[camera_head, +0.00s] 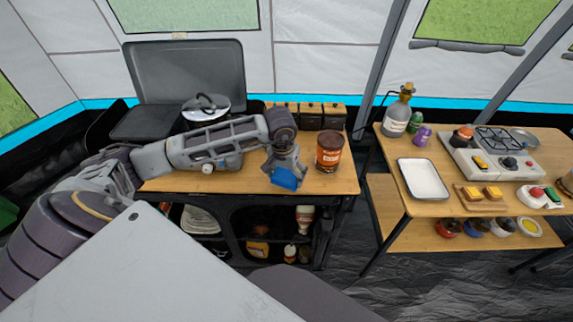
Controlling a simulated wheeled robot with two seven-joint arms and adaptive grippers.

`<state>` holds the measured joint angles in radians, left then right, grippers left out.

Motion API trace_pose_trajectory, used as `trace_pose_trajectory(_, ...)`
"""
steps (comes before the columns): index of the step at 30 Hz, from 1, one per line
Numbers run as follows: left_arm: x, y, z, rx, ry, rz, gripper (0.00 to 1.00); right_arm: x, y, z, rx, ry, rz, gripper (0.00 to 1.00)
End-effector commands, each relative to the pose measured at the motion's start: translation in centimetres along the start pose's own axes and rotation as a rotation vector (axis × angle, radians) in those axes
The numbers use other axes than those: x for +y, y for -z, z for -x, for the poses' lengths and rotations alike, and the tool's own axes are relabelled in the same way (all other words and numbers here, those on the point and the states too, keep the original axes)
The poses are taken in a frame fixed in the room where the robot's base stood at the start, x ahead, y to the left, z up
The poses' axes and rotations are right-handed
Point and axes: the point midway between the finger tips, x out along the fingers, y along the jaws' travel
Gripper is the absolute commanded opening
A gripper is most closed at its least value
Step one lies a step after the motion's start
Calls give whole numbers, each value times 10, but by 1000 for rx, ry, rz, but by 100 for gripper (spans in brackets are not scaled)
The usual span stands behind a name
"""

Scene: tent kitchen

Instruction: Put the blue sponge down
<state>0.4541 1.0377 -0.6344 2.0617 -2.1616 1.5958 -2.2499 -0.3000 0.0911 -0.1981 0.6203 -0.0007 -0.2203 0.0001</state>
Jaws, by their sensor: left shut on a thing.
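The blue sponge (285,179) is at the tip of my left gripper (285,168), above the front part of the left wooden table (345,182). My left gripper is shut on the sponge and points downward. The fingers cover the sponge's upper part. I cannot tell whether the sponge's lower edge touches the tabletop. My right gripper is not in view.
Several dark canisters (333,115) stand behind. A lidded pot (206,108) is at the back left. The right table holds a white tray (423,179), a gas bottle (397,115) and a stove (495,155).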

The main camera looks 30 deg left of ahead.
Motion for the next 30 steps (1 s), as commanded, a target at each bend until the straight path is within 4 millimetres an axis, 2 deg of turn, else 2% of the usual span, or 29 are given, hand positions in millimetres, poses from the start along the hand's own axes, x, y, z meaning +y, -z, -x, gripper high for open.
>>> trace_pose_trajectory(9, -15, 38, -5, 0, -2, 3, 65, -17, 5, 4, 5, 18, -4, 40)
trace_pose_trajectory(13, -20, 49, -7, 0, -2, 2, 65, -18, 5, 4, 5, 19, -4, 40)
trace_pose_trajectory(30, -24, 58, -9, 0, 0, 1, 65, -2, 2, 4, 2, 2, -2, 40)
